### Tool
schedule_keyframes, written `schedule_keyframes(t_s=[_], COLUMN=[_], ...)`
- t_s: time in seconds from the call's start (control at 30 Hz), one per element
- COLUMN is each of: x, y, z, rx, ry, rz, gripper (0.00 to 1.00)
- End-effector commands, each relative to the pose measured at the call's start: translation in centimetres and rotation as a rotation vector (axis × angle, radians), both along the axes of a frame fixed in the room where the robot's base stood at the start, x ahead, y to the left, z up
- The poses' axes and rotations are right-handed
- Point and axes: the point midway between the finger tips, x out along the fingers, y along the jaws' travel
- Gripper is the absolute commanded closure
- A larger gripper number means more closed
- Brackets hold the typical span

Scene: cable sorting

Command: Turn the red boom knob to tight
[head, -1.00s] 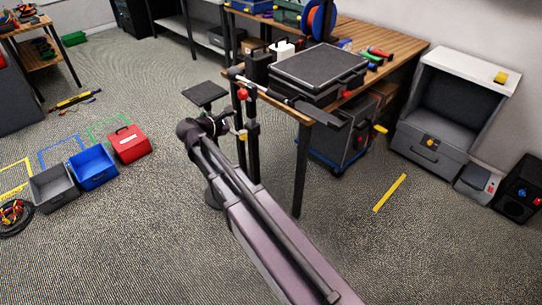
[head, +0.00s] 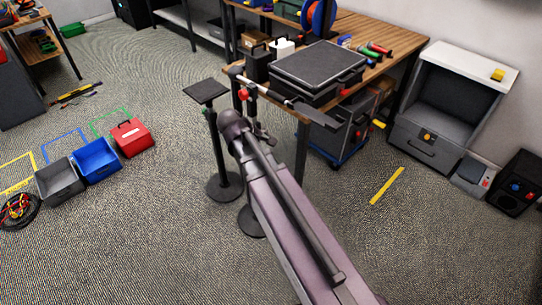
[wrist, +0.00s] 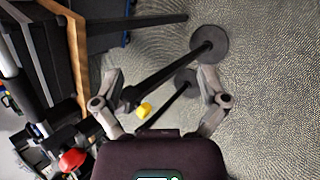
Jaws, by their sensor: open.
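The red boom knob (head: 243,94) sits at the boom's clamp on top of a black stand, beside the table's front left corner. In the wrist view the red knob (wrist: 72,160) is at the lower left, outside the space between my fingers. My gripper (wrist: 160,77) is open and empty, its two fingers spread wide. A yellow knob (wrist: 144,110) on the stand's pole shows between the fingers, farther off.
The boom (head: 275,95) reaches along the table edge (head: 305,118), close to a black case (head: 318,68). A second stand with a flat black top (head: 206,91) is just left. Bins, including a blue one (head: 96,160), are on the floor at left.

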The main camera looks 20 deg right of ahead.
Motion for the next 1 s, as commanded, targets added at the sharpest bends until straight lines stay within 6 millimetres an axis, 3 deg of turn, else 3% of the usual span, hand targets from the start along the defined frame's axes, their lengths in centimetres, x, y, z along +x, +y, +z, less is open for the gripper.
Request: schedule_keyframes(t_s=[0.6,1.0], x=[-6.5,-7.8], y=[-0.3,0.1], z=[0.8,1.0], rx=[0.378,0.473], ry=[-0.063,-0.07], rz=[-0.398,-0.511], gripper=[0.07,0.07])
